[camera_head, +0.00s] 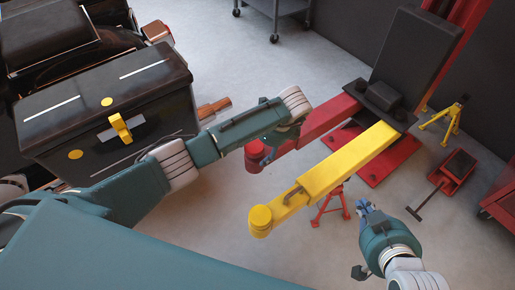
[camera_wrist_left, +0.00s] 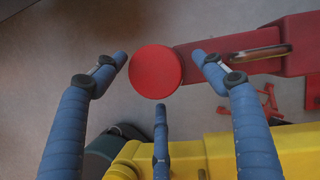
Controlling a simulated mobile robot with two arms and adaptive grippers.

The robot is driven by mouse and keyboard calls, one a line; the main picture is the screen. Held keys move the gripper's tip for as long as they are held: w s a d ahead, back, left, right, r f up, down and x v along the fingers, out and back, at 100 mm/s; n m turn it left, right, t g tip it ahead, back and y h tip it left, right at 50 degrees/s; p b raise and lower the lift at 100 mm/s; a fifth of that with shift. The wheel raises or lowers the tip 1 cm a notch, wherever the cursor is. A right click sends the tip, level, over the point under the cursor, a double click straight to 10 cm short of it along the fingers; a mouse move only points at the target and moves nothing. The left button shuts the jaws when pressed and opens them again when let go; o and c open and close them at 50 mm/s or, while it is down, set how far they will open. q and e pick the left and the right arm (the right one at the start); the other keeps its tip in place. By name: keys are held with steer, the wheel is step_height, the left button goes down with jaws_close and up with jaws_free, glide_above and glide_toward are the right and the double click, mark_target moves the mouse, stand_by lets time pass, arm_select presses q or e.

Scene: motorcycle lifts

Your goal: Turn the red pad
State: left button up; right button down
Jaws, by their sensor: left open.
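The red pad (camera_wrist_left: 156,71) is a round disc on the end of a red lift arm (camera_wrist_left: 225,55). In the head view the pad (camera_head: 254,150) shows beside the end of my left arm, partly hidden by it. My left gripper (camera_wrist_left: 160,76) is open, with blue fingers spread around the pad. Two fingers are at its left and right and one is below it in the wrist view; gaps show between them and the disc. My right gripper (camera_head: 364,209) is at the lower right of the head view, away from the pad; its opening is unclear.
A yellow lift arm (camera_head: 345,165) with a round yellow pad (camera_head: 260,220) lies close beside the red arm. A motorcycle's black case (camera_head: 105,110) stands at left. A red jack stand (camera_head: 330,205) and floor jack (camera_head: 455,172) are on the grey floor.

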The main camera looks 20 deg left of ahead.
arm_select(q)
steer(key=v, duration=1)
steer(key=shift+d+r, duration=0.2)
